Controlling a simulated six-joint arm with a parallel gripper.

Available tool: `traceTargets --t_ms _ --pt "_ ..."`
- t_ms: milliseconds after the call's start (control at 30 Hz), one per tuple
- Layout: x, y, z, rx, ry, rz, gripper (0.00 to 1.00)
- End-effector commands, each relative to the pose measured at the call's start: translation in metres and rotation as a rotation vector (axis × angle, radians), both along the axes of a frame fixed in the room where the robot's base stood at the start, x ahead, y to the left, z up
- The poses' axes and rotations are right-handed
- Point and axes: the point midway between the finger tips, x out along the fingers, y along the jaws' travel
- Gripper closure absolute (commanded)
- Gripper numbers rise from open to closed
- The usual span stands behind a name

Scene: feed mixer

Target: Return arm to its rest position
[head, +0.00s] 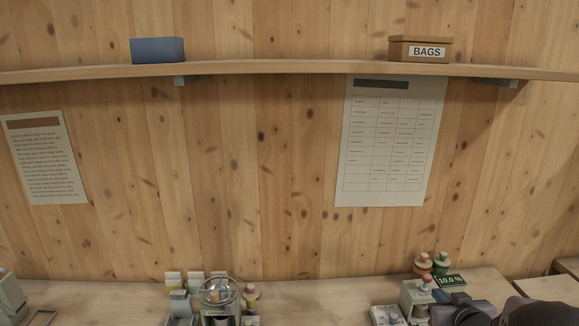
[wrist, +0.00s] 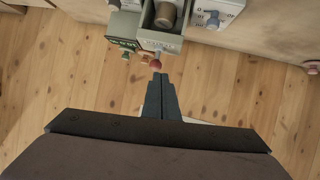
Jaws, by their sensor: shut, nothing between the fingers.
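My gripper (wrist: 159,78) is shut and empty in the wrist view, its two dark fingers side by side. A small red knob (wrist: 156,64) shows just beyond the fingertips; I cannot tell how large the gap is. In the head view the display (head: 450,281) reads 10.0 %, and the device (head: 412,296) stands at the bench's right part. Dark parts of my arm fill the bottom right corner there, close to the device.
The bench (head: 310,299) is clear in its middle. A shelf (head: 290,67) on the plank wall holds a blue box (head: 157,50) and a BAGS box (head: 419,49).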

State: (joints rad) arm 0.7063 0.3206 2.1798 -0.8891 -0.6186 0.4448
Motion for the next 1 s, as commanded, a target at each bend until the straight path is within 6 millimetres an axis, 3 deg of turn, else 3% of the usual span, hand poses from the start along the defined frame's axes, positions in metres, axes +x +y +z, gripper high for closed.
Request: traceTargets --t_ms 133,267,400,600,800,1000 --pt "-0.018 0.044 -0.024 -0.012 0.195 -0.062 1.0" --pt "-0.055 0.089 -0.05 0.004 0.398 -0.089 1.0" --pt "-0.113 0.146 -0.075 0.043 0.636 -0.074 1.0" --pt "-0.197 0.216 -0.094 0.106 0.921 0.001 1.0" --pt "-0.246 0.252 -0.097 0.144 1.075 0.063 1.0" --pt "-0.259 0.26 -0.097 0.155 1.113 0.079 1.0"
